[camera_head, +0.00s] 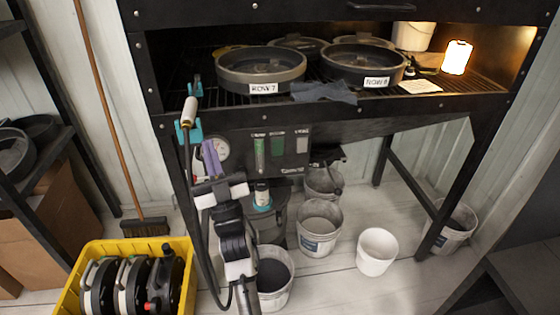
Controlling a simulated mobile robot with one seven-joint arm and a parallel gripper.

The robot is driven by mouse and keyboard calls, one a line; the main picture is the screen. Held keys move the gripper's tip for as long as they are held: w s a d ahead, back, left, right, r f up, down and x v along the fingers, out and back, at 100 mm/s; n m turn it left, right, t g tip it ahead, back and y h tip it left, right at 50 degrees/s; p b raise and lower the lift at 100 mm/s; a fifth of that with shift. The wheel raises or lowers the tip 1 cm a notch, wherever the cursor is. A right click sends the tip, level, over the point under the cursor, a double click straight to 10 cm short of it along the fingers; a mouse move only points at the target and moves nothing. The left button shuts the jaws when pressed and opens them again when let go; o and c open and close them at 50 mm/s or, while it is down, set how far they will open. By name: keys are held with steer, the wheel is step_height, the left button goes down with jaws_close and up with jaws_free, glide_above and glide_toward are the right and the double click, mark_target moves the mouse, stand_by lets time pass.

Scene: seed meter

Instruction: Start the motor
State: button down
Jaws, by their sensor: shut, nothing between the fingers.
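A dark control panel (290,165) is mounted under the front of the bench. A round white gauge (218,146) is left of the panel. My gripper (211,156), with purple fingers, is shut and empty in front of the gauge's left part, left of the strips. I cannot tell whether it touches anything. A dark drum with a teal collar (262,197) stands below the panel, partly hidden by my arm.
A white-handled wand (189,112) hangs in teal clips on the left post, with a dark hose below. Round dark pans (262,70) sit on the bench's slatted shelf near a lit lamp (456,57). Buckets (320,228) crowd the floor. A yellow crate (187,252) stands lower left.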

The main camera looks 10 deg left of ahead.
steer(key=w+d+f+m+h, duration=0.2)
steer(key=d+f+h, duration=0.2)
steer(key=d+f, duration=0.4)
steer(key=w+d+f+m+h, duration=0.2)
steer(key=d+f+h, duration=0.2)
steer(key=d+f, duration=0.4)
step_height(320, 180, down, 4)
steer(key=shift+w+f+h+p, duration=0.15)
steer(key=shift+w+h+p, duration=0.05)
steer(key=shift+h+p, duration=0.2)
steer(key=p, duration=0.3)
glide_toward(278, 150)
step_height(278, 150, up, 4)
steer(key=w, duration=0.3)
steer(key=shift+w+a, duration=0.2)
steer(key=shift+a, duration=0.2)
steer(key=shift+w+a+f, duration=0.1)
steer(key=shift+w+a, duration=0.05)
steer(key=shift+w, duration=0.35)
